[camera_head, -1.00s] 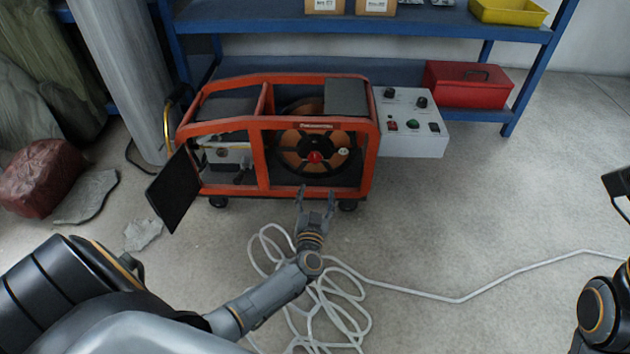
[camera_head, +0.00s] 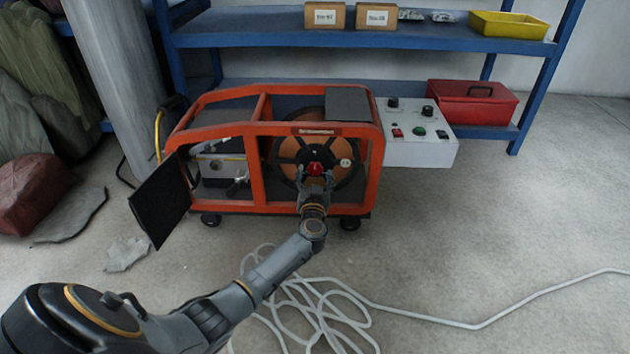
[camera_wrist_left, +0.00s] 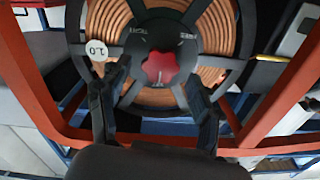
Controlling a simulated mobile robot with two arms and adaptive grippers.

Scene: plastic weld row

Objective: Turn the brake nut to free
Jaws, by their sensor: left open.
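The red brake nut (camera_head: 314,169) sits at the centre of the copper-coloured wire spool (camera_head: 288,152) inside the orange-framed machine (camera_head: 262,200). In the left wrist view the lobed nut (camera_wrist_left: 159,66) sits on a black hub with small lettering on both sides, one seeming to read FREE. My left gripper (camera_head: 314,180) is in front of the spool at the nut. In the wrist view its open fingers (camera_wrist_left: 157,78) stand apart on both sides of the nut; I see no clear contact. My right gripper is out of view.
Orange frame bars surround the spool opening. A black panel (camera_head: 160,200) stands open at the left. A grey control box (camera_head: 420,150) adjoins the machine's right side. A white hose (camera_head: 478,327) lies coiled on the floor. A blue shelf (camera_head: 360,38) stands behind.

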